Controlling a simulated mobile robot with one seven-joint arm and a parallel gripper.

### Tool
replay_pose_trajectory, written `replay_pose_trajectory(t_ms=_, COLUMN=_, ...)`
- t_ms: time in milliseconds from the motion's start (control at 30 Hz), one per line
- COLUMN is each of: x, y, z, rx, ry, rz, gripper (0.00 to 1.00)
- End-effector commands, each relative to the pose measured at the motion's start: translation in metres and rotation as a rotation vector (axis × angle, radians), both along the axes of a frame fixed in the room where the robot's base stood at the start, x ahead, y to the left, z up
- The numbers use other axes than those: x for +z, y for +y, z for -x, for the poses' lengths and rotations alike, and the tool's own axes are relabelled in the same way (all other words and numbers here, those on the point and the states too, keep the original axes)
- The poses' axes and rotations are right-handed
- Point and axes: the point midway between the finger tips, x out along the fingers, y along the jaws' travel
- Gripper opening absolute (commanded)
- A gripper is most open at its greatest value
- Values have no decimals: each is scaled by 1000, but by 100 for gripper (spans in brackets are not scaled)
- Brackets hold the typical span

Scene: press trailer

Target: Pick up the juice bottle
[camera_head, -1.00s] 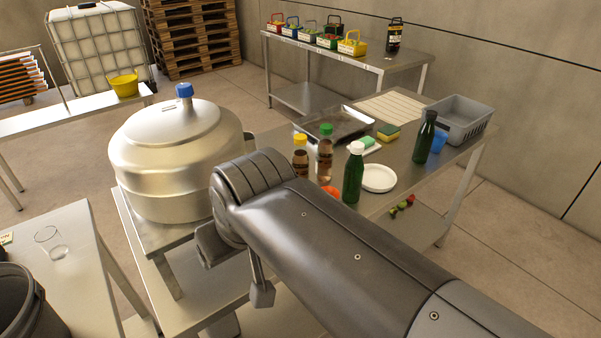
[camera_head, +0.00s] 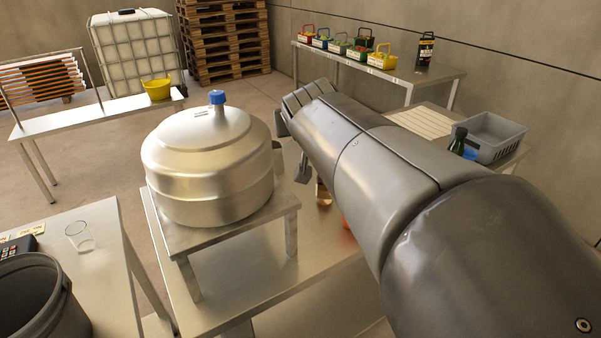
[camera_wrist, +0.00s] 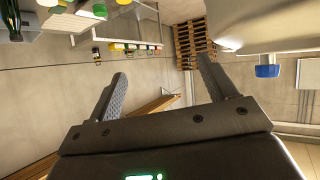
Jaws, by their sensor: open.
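Two juice-like bottles stood beside the steel tank a second ago, one with a yellow cap and one with a green cap. In the head view my arm now covers most of them; a brown lower part of a bottle (camera_head: 323,194) shows under it. My gripper (camera_wrist: 162,68) is open and empty, with both fingers apart and clear of the bottles. In the head view it is largely hidden behind my arm.
The steel tank (camera_head: 208,165) with a blue cap stands on a metal stand, close left of my gripper. A grey crate (camera_head: 490,137) and a dark green bottle (camera_head: 458,141) are at the right. A rear table (camera_head: 385,68) holds several small coloured baskets.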

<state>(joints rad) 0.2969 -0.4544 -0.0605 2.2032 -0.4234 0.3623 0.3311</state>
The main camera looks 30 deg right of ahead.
Motion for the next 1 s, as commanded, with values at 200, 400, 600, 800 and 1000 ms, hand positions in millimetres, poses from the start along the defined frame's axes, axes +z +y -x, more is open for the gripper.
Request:
replay_pose_trajectory(t_ms=200, x=4, y=-75, z=-36, rx=-11, ry=-199, rz=93, gripper=77)
replay_pose_trajectory(t_ms=400, x=-3, y=-120, z=-53, rx=74, ry=-339, rz=123, gripper=77)
replay_pose_trajectory(t_ms=600, x=-18, y=-141, z=-56, rx=176, ry=-421, rz=96, gripper=77)
replay_pose_trajectory(t_ms=800, x=-37, y=-154, z=-50, rx=270, ry=-472, rz=41, gripper=77)
replay_pose_trajectory(t_ms=1000, x=-119, y=-151, z=-51, rx=266, ry=-467, rz=37, gripper=77)
